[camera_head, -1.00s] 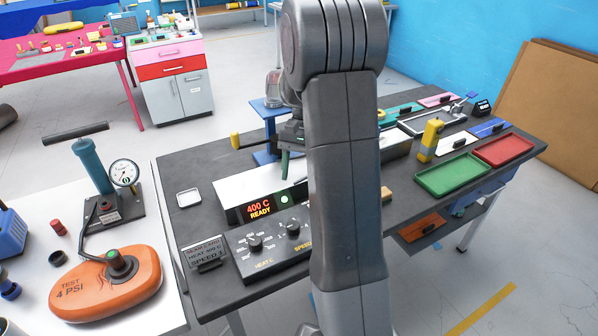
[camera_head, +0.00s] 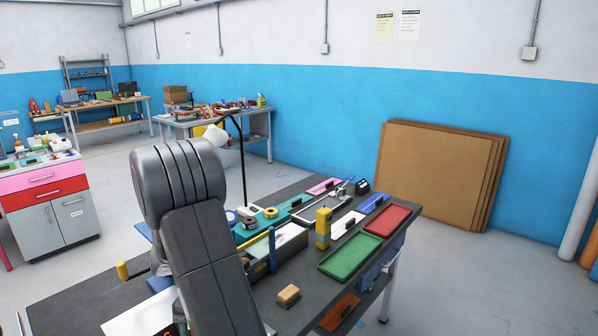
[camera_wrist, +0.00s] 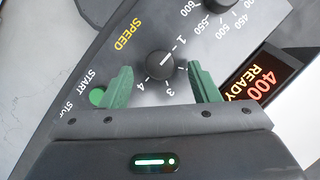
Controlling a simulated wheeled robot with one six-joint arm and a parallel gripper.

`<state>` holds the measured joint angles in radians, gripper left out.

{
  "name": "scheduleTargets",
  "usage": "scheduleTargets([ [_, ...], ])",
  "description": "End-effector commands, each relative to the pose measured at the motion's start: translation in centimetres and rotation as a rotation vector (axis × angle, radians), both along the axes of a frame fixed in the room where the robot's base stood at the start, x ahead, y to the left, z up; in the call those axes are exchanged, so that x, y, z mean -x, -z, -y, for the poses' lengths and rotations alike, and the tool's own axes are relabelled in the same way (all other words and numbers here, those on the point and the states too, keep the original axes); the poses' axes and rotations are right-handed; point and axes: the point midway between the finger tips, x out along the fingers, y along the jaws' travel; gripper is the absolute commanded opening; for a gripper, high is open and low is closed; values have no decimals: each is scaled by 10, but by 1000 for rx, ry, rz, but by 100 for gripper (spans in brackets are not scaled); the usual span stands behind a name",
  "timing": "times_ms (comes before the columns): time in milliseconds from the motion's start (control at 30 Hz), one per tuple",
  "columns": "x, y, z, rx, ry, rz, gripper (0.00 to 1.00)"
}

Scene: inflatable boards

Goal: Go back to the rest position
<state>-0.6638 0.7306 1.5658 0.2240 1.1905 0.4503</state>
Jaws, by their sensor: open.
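My gripper (camera_wrist: 158,90) shows in the wrist view with its two green fingers apart and nothing between them. Below it is the control panel (camera_wrist: 120,62) with a black SPEED knob (camera_wrist: 167,66), which appears between the fingers. A green START button (camera_wrist: 98,96) lies by the left finger. I cannot tell the gap between the fingers and the panel. In the head view my arm stands over the dark bench (camera_head: 75,282), and my gripper is hidden or out of frame.
On the bench are a green tray (camera_head: 349,257), a red tray (camera_head: 388,220), a yellow block tool (camera_head: 323,228) and a tan block (camera_head: 288,295). A black lamp (camera_head: 242,160) rises behind my arm. Brown boards (camera_head: 440,172) lean on the wall. Grey floor is open on the left.

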Motion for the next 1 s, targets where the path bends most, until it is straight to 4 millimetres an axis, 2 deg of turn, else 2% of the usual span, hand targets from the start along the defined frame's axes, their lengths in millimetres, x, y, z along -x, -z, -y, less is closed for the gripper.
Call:
scheduleTargets([
  [100,6,13,0,0,0,-1,55],
  [233,9,20,1,0,0,0,55],
  [667,8,21,0,-2,4,2,55],
  [833,2,7,-1,-4,0,4,55],
  [1000,-11,-21,-2,-5,1,6,55],
])
